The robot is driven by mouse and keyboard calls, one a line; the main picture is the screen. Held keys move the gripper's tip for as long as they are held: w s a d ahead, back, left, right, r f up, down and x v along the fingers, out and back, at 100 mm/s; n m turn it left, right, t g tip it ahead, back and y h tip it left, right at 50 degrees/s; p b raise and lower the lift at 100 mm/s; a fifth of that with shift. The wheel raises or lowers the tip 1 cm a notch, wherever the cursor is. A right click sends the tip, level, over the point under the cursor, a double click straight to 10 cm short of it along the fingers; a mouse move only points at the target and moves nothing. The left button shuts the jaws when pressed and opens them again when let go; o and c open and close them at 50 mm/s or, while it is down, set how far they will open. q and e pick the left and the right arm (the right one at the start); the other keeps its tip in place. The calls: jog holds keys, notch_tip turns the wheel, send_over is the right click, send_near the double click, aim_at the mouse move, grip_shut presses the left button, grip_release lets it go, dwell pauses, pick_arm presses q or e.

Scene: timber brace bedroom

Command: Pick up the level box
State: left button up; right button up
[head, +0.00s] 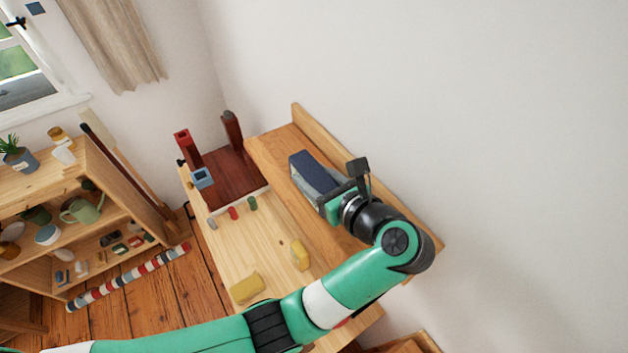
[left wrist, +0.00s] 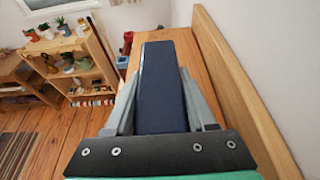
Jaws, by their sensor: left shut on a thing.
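The level box (head: 313,173) is a long dark blue box, seen in the head view on the raised wooden shelf (head: 270,151) at the back of the bench. My left gripper (head: 325,193) is at its near right end. In the left wrist view the box (left wrist: 162,85) lies lengthwise between the two grey fingers of my left gripper (left wrist: 164,100), which is shut on it. Whether the box touches the shelf or is lifted off it cannot be told. My right gripper is not in view.
Yellow blocks (head: 246,288) and small coloured pieces (head: 233,213) lie on the lower bench top. A dark red board with posts (head: 228,175) stands at its far end. A wooden backboard (left wrist: 235,80) runs close along the right of my gripper.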

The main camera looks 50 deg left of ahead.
pick_arm(q)
grip_shut()
jog(key=shift+r, duration=0.15)
